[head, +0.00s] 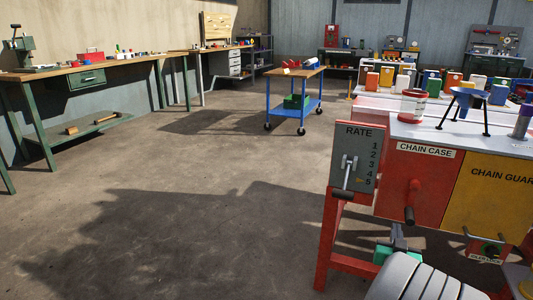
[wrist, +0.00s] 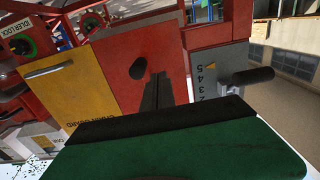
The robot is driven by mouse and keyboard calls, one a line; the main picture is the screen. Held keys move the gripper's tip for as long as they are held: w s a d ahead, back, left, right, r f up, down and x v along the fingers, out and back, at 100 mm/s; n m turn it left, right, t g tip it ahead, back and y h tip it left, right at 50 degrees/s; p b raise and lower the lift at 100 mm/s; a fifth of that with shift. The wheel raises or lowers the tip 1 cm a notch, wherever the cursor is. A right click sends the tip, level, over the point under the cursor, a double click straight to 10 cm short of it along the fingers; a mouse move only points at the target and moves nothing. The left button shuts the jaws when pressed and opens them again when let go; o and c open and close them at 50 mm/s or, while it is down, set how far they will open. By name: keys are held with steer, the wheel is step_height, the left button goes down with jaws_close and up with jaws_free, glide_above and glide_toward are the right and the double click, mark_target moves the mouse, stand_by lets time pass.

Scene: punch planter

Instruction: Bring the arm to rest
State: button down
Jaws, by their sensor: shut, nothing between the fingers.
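My gripper (head: 398,234) is low at the front of the red machine, just under the red chain case panel (head: 405,160). Its green body and part of my pale arm show behind it in the head view. In the wrist view its dark fingers (wrist: 160,90) are together with nothing between them, in front of the red panel.
The grey RATE plate (head: 357,155) with its lever (head: 346,180) is left of the panel, above a red leg (head: 328,240). A yellow chain guard (head: 492,195) is at right. A blue cart (head: 282,104) and workbench (head: 95,74) stand farther off. The floor at left is clear.

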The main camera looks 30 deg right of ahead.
steer(key=w+a+r+n+y+p, duration=0.4)
steer(key=w+a+r+y+p, duration=0.3)
steer(key=w+a+r+p, duration=0.5)
steer(key=w+a+r+n+g+y+p, duration=0.1)
steer(key=a+r+n+y+p, duration=0.1)
steer(key=a+r+p, duration=0.55)
steer(key=a+r+n+g+y+p, duration=0.15)
steer(key=a+p, duration=0.25)
steer(key=a, duration=0.6)
steer(key=s+a+r+n+g+y+p, duration=0.2)
steer(key=s+a+r+g+p, duration=0.4)
steer(key=s+a+r+p, duration=0.9)
step_height(320, 180, up, 2)
steer(key=a+y+p, duration=0.1)
steer(key=a+p, duration=0.1)
steer(key=p, duration=0.1)
steer(key=shift+s+a+r, duration=0.15)
steer(key=shift+a+r, duration=0.05)
